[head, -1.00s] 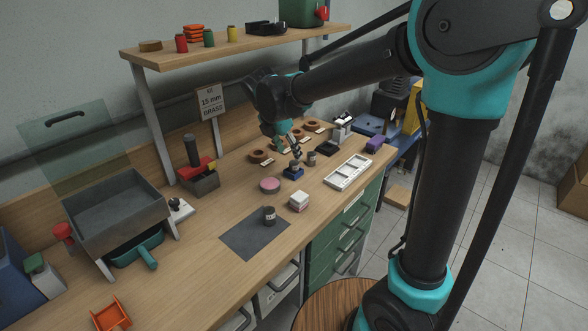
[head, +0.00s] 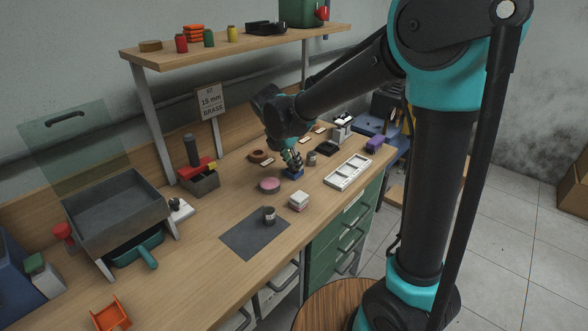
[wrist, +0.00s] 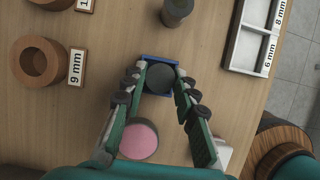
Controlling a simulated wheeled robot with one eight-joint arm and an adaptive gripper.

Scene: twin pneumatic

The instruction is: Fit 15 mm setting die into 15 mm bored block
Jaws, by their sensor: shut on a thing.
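My gripper (head: 292,160) reaches down to the blue block (head: 294,173) on the bench. In the wrist view my gripper (wrist: 160,76) has its two fingers on either side of a dark round piece (wrist: 159,79), shut on it. The piece sits over the blue block (wrist: 146,59); I cannot tell whether it is in the block or just above it. No size label shows on this piece, so I cannot tell whether it is the 15 mm die. A sign (head: 210,101) reads 15 mm BRASS. Brown rings (wrist: 40,61) stand by tags, one reading 9 mm.
A pink disc (head: 269,185) lies close to the blue block. A grey cylinder (head: 311,159) stands behind it. A white tray (head: 348,172) is at the right, a white box (head: 299,201) in front. A dark cylinder (head: 269,216) stands on a grey mat (head: 247,238).

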